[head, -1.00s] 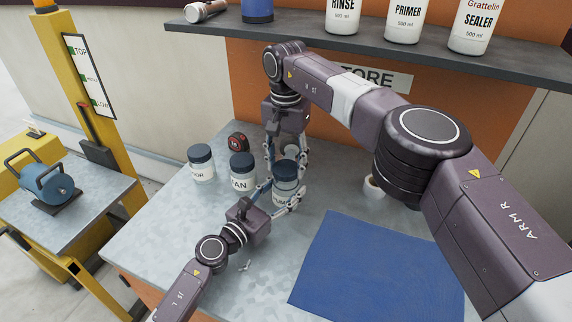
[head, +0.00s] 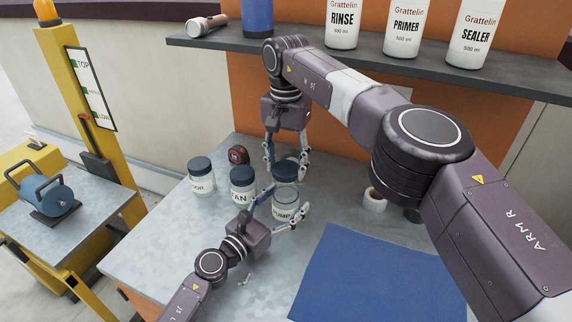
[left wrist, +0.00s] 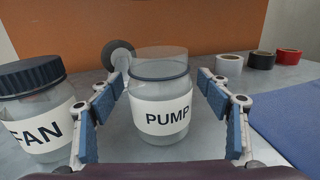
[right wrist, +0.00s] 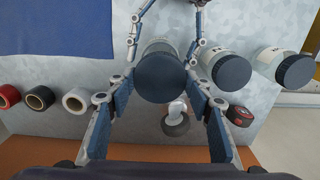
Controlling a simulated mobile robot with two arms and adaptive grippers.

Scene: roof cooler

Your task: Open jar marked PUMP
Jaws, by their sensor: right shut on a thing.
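The clear jar marked PUMP (head: 285,205) stands upright on the metal worktop, its glass mouth bare. In the left wrist view the PUMP jar (left wrist: 162,105) stands between the fingers of my left gripper (left wrist: 170,105), which are open with a gap on each side. My left gripper also shows in the head view (head: 281,205). The dark blue lid (head: 286,168) is above the jar, apart from it. My right gripper (head: 286,163) is shut on this lid, which it holds from above. The lid (right wrist: 160,77) hides most of the jar in the right wrist view.
The FAN jar (head: 243,187) stands close left of the PUMP jar, with another lidded jar (head: 201,180) beyond. A tape measure (head: 238,154) lies behind them. Tape rolls (left wrist: 260,60) stand to the right. A blue mat (head: 375,275) covers the front right; a shelf (head: 380,62) overhangs the back.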

